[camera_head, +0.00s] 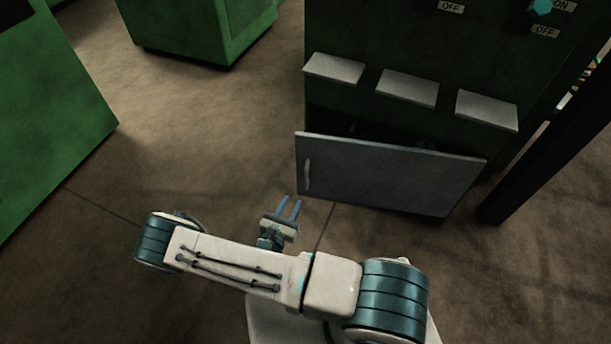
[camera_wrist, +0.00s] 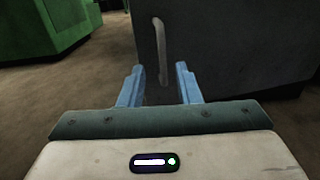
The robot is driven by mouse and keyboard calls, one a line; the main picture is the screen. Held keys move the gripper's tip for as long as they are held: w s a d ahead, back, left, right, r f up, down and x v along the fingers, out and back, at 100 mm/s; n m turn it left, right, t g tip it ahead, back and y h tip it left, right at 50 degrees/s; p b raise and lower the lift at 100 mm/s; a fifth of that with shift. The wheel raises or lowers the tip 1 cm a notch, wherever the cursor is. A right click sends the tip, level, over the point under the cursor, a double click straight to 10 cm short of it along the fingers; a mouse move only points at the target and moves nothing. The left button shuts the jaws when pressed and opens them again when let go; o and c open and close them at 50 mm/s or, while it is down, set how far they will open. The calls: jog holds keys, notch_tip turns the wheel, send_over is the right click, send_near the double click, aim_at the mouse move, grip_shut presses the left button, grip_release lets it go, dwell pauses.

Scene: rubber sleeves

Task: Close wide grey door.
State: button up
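The wide grey door (camera_head: 390,175) stands open at the bottom of a dark green cabinet (camera_head: 400,120), swung out from a dark opening, with its handle side to the left. Its pale vertical handle (camera_head: 307,174) is near the left edge. My gripper (camera_head: 289,208) is just in front of and below the handle side, apart from the door as far as I can see. In the wrist view the blue fingers of my gripper (camera_wrist: 159,82) are spread with nothing between them. The grey door (camera_wrist: 230,50) fills the right of that view, and the handle (camera_wrist: 160,50) is ahead.
Three light grey ledges (camera_head: 407,88) stick out above the door. A dark post (camera_head: 545,140) stands at the right. Green cabinets stand at the left (camera_head: 45,120) and the back (camera_head: 200,30). Brown floor (camera_head: 205,135) to the left of the door is clear.

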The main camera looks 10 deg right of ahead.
aim_at(306, 174)
jog(key=shift+b+x, duration=1.7)
jog(key=shift+x, duration=4.95)
grip_shut()
